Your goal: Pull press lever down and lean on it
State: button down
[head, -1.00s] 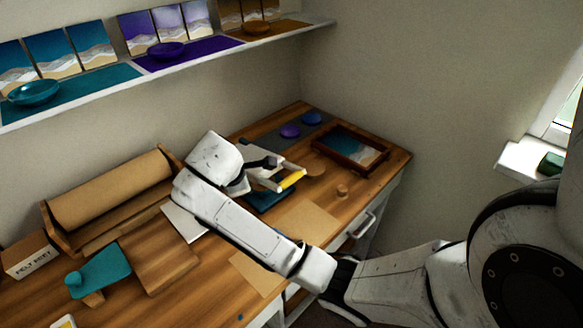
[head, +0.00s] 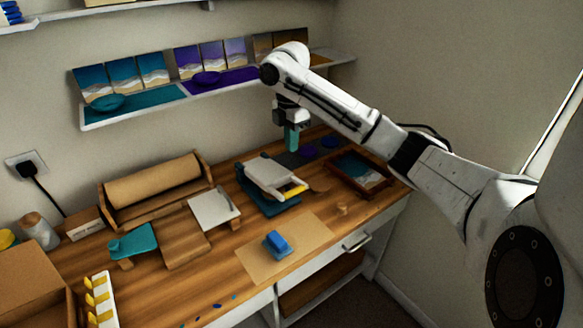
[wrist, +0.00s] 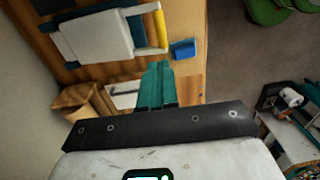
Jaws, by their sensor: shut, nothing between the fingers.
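The press (head: 270,174) stands on the wooden bench, with a pale top plate over a dark teal base. Its yellow lever grip (head: 295,192) is at the plate's front right edge, low and near the base. The press also shows at the top of the wrist view (wrist: 95,38), with the yellow grip (wrist: 161,29) at its right end. My gripper (head: 291,147) has teal fingers and points down above and behind the press, apart from the lever. In the wrist view the fingers (wrist: 156,72) are together with nothing held.
A blue block (head: 277,244) lies on a brown sheet (head: 262,262) in front of the press. A framed picture (head: 360,170) lies to the right. A paper roll (head: 152,183) and a white board (head: 213,208) are to the left. A shelf (head: 135,112) runs behind.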

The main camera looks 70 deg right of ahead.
notch_tip(320, 180, down, 14)
jog(key=shift+s+a+r, duration=0.15)
dwell(0.3)
